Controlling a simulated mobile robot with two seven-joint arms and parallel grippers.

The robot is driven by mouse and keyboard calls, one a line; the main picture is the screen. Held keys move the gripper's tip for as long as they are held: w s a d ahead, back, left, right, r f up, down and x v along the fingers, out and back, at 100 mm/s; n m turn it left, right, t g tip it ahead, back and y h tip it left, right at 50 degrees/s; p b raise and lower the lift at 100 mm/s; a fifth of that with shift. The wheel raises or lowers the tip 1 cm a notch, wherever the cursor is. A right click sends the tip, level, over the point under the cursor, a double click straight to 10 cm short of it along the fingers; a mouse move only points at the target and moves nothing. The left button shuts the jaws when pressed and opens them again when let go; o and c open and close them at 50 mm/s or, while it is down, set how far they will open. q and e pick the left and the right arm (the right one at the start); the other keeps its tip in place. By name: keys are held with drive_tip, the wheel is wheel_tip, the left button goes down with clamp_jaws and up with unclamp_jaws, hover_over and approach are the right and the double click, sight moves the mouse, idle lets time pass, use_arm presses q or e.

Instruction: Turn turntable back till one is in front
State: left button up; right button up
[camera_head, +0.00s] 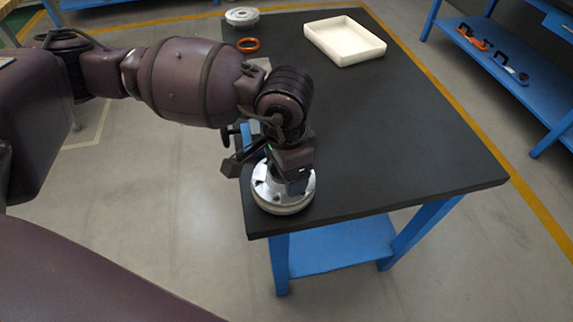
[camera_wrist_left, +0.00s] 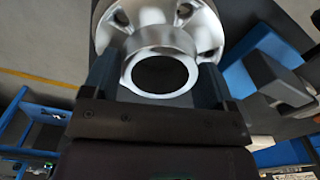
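A silver round flanged shell (camera_head: 268,190) is at the near left corner of the dark table, on a pale round base; I cannot tell whether this is the turntable. My left gripper (camera_head: 285,180) points down over it and hides much of its top. In the left wrist view the shell (camera_wrist_left: 160,42) has a raised hub with a dark round opening and holes in its flange. The two fingers of my left gripper (camera_wrist_left: 160,88) stand on either side of the hub, with no clear gap. No number or mark shows on the shell. My right gripper is out of view.
The dark table (camera_head: 400,140) is clear to the right. A white tray (camera_head: 345,55), an orange ring (camera_head: 248,45) and a silver disc (camera_head: 242,16) are at the back. A blue and dark grey block (camera_wrist_left: 265,75) stands close beside the shell. A blue shelf (camera_head: 520,85) is far right.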

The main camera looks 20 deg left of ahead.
use_arm(q)
drive_tip(key=shift+o, duration=0.6)
drive_tip(key=shift+s+f, duration=0.15)
drive_tip(key=shift+f, duration=0.15)
drive_tip(key=shift+r, duration=0.15)
drive_tip(key=shift+r, duration=0.3)
wheel_tip(320, 180, up, 10)
drive_tip(key=p, duration=0.1)
drive_tip(key=shift+r+p, duration=0.25)
drive_tip(key=shift+p, duration=0.15)
